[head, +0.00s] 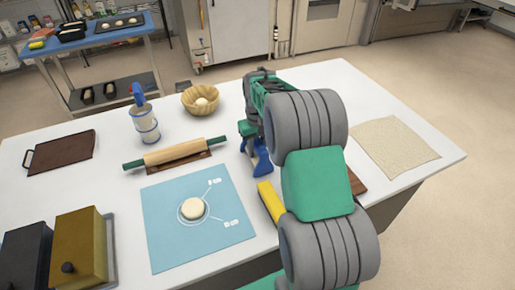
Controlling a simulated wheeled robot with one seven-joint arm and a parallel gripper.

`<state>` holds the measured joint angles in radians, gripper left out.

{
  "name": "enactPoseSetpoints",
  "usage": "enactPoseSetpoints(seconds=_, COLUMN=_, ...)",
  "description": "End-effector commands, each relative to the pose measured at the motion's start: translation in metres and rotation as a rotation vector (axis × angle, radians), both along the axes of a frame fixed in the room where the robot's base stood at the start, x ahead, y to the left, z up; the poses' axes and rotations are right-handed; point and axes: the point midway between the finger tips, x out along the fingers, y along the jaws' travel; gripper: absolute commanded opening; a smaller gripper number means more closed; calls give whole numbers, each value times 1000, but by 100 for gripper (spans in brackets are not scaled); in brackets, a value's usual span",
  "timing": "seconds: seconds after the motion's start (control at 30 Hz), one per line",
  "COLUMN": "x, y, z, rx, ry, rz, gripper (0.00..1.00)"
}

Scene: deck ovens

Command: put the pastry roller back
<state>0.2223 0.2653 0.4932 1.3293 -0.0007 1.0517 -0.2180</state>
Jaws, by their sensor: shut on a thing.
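A wooden pastry roller (172,153) with green handles lies level across a low brown wooden rest (196,164), left of my arm. My gripper (258,150) is over the table to the right of the roller's right handle, with a visible gap between them.
A blue mat (166,236) with a dough ball (193,208) lies in front of the roller. A yellow thing (270,201) is beside my arm. Behind stand a jar (145,124) and a wooden bowl (200,99). A beige cloth (396,146) lies right.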

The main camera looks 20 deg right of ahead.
Motion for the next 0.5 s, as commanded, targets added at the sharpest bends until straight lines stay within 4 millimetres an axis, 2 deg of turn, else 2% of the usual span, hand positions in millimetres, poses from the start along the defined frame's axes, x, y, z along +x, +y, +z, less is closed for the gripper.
enactPoseSetpoints(seconds=0.07, x=0, y=0, z=-3, rx=0, ry=-1, rz=0, gripper=0)
enactPoseSetpoints(seconds=0.1, x=0, y=0, z=-3, rx=0, ry=1, rz=0, gripper=31)
enactPoseSetpoints(seconds=0.33, x=0, y=0, z=-3, rx=0, ry=1, rz=0, gripper=50)
enactPoseSetpoints(seconds=0.5, x=0, y=0, z=-3, rx=0, ry=1, rz=0, gripper=51)
